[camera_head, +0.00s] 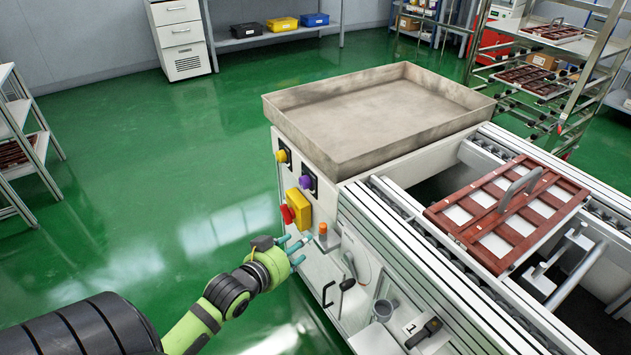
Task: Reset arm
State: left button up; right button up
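My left gripper (297,248) has teal-tipped fingers and comes in from the lower left on a green and black arm (205,315). Its fingers are spread apart with nothing seen between them. It is in front of the conveyor's white side panel (331,260), just below a yellow box (299,208) with a red knob (287,214). I cannot tell whether the fingertips touch the panel. My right gripper is not in view.
An empty beige tray (385,110) tops the conveyor's far end. A red-brown slotted frame (507,214) with a metal handle lies across the rails. Yellow (282,157) and purple (306,181) knobs stick out of the panel. Green floor (140,160) is clear at left.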

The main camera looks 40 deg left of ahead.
pick_arm(q)
jog(key=s+d+f+g+p, duration=0.15)
jog(key=s+f, duration=0.25)
jog(key=f, duration=0.4)
jog(key=s+d+f+g+p, duration=0.1)
jog(key=s+f+g+p, duration=0.15)
jog(key=s+f, duration=0.4)
jog(key=s+d+f+g+p, duration=0.2)
jog(key=s+f+g, duration=0.1)
jog(key=f, duration=0.7)
jog(key=s+d+f+m+g+p, duration=0.1)
jog(key=s+d+f+g+p, duration=0.1)
jog(key=s, duration=0.9)
jog(key=s+d+f+m+g+p, duration=0.1)
jog(key=s+d+f+g, duration=0.2)
jog(key=s, duration=0.8)
notch_tip(320, 180, down, 4)
jog(key=d, duration=0.2)
jog(key=shift+s+d+g+h+p, duration=0.3)
jog(key=shift+h+p, duration=0.1)
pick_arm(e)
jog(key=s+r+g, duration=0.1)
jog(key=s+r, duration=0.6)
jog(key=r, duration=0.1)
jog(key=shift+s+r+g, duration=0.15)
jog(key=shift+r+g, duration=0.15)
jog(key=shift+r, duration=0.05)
pick_arm(q)
jog(key=shift+f, duration=0.1)
